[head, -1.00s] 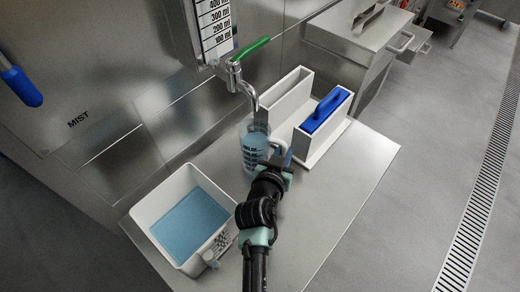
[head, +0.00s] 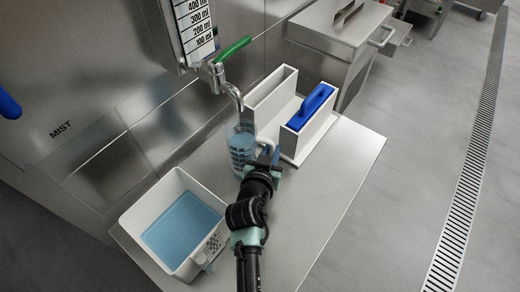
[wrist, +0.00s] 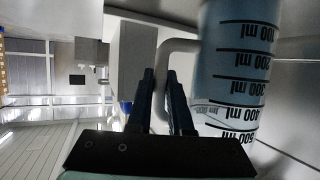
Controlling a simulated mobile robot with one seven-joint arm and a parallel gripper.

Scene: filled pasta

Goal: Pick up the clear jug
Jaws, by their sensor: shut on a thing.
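The clear jug (head: 240,150) stands upright below the tap spout in the head view, with dark measuring marks and a bluish tint. Its pale handle (head: 265,143) is on the right side. My gripper (head: 263,160) is shut on the handle, at the jug's near right. In the wrist view, the jug (wrist: 237,70) fills the right side and shows its ml scale. The handle (wrist: 178,45) runs down between the two dark fingers of my gripper (wrist: 160,80). I cannot tell whether the jug's base touches the steel table.
The tap (head: 222,72) with a green lever is just above the jug. A white tub (head: 140,215) of blue liquid stands at the left. White holders (head: 270,95), one with a blue-handled piece (head: 309,105), stand close behind right. The steel table (head: 335,180) is clear at the right.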

